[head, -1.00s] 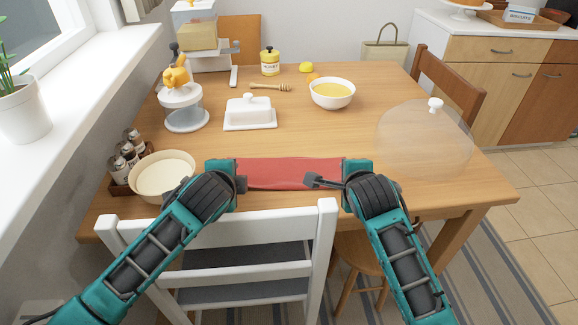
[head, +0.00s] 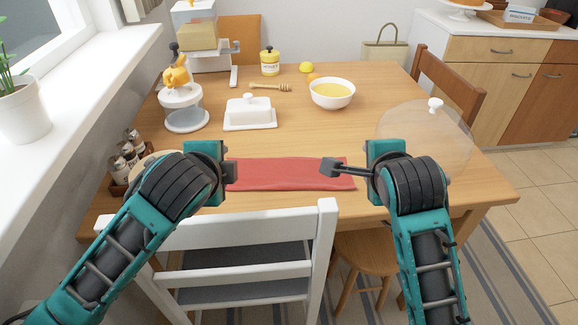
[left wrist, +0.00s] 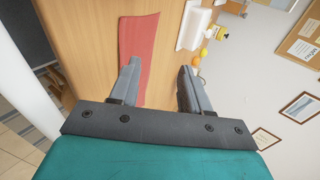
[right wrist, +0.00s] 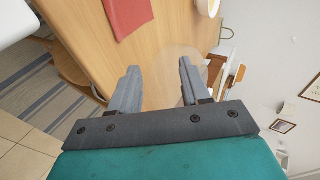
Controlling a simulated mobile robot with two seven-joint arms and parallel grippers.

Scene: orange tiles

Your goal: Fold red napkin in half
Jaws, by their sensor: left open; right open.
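The red napkin (head: 285,174) lies flat on the table as a long narrow strip near the front edge, behind the white chair. It also shows in the left wrist view (left wrist: 140,40) and, in part, in the right wrist view (right wrist: 128,16). My left gripper (head: 232,172) is by the napkin's left end, which its arm partly hides; its two fingers are apart and empty in the left wrist view (left wrist: 158,80). My right gripper (head: 328,167) shows over the napkin's right part in the head view; its fingers are apart and empty in the right wrist view (right wrist: 157,80).
A white butter dish (head: 249,113), a bowl of yellow soup (head: 332,93) and a glass dome (head: 425,140) stand behind and right of the napkin. A cream bowl (head: 148,166) is partly behind my left arm. A white chair (head: 250,255) stands in front.

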